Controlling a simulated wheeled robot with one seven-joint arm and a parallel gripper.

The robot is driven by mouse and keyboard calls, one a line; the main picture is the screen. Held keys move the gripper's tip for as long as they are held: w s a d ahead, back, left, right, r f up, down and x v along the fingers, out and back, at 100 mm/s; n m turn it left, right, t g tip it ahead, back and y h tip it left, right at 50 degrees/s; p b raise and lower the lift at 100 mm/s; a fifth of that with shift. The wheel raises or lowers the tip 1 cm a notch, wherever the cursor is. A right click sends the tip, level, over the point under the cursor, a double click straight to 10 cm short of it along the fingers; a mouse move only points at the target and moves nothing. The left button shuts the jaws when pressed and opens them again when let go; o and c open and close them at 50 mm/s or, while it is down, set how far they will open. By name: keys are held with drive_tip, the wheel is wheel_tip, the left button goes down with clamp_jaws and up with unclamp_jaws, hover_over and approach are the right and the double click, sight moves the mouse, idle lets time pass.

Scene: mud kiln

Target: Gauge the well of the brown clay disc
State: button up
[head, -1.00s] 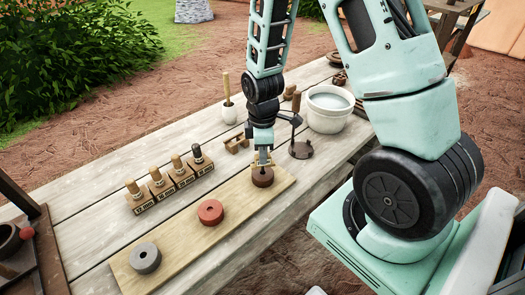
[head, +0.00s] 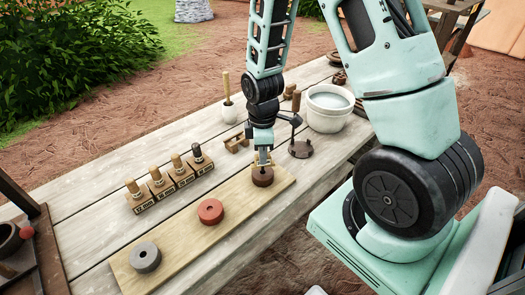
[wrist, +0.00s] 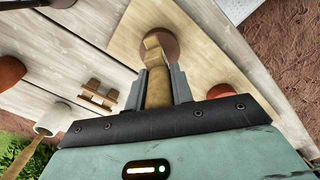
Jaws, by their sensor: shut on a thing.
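The brown clay disc (head: 263,178) lies flat on the far end of a pale wooden board (head: 182,235). My gripper (head: 263,160) points down just above it, shut on a tan, narrow gauge piece (wrist: 158,88). In the wrist view the brown disc (wrist: 172,42) lies beyond my gripper's fingers (wrist: 160,85), and the tip of the gauge piece overlaps it. The disc's well is hidden behind the tip, so I cannot tell whether the tip is inside it. A red disc (head: 210,211) and a grey disc (head: 146,257), each with a central hole, lie on the same board.
A row of labelled wooden blocks with handled pegs (head: 170,190) stands left of the board. A small wooden rest (head: 237,143), a white pot with a stick (head: 229,112), a dark stand (head: 301,149) and a white bowl (head: 328,108) are behind. The table's front planks are clear.

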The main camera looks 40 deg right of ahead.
drive_tip(key=shift+f+b, duration=0.85)
drive_tip(key=shift+f, duration=0.45)
idle(0.9)
drive_tip(key=o, duration=1)
wheel_tip(320, 180, up, 18)
drive_tip(key=shift+f, duration=0.25)
drive_tip(key=s+a+m, duration=0.1)
drive_tip(key=s+a, duration=0.2)
drive_tip(key=a, duration=0.4)
drive_tip(key=s+a, duration=0.3)
drive_tip(key=a, duration=0.5)
drive_tip(key=s+a+m, duration=0.2)
drive_tip(key=s+a, duration=0.5)
drive_tip(key=s, duration=0.5)
drive_tip(key=shift+a+r+y, duration=0.25)
drive_tip(key=shift+r+y, duration=0.05)
